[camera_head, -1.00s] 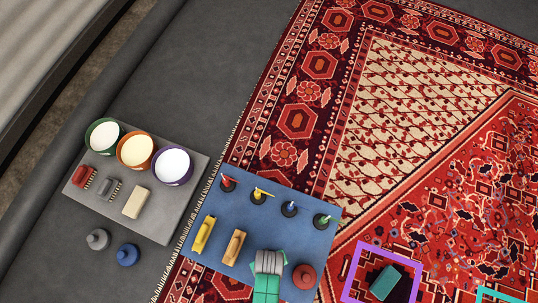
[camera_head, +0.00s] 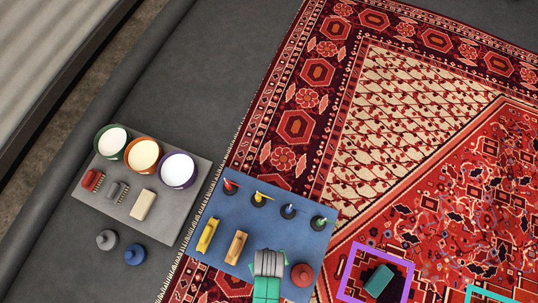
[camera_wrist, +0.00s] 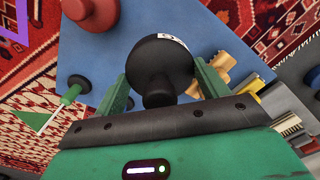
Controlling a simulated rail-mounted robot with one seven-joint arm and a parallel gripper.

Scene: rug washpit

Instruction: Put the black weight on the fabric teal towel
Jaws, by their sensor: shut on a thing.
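The black weight (camera_wrist: 157,65) is a round disc with a knob, gripped between the two green fingers of my gripper (camera_wrist: 162,84) in the wrist view. My gripper (camera_head: 268,284) is over the lower part of the blue board in the head view and hides the weight there. Whether the weight touches the board, I cannot tell. The teal towel (camera_head: 379,280) is a small folded block on the red rug, inside a purple square outline, to the right of my gripper.
The blue board (camera_head: 225,225) holds a red weight (camera_head: 302,274), yellow (camera_head: 208,234) and tan (camera_head: 236,247) pieces, and several small coloured upright items. A grey board (camera_head: 175,205) with bowls and brushes lies left. Grey (camera_head: 106,239) and blue (camera_head: 135,254) weights sit below it.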

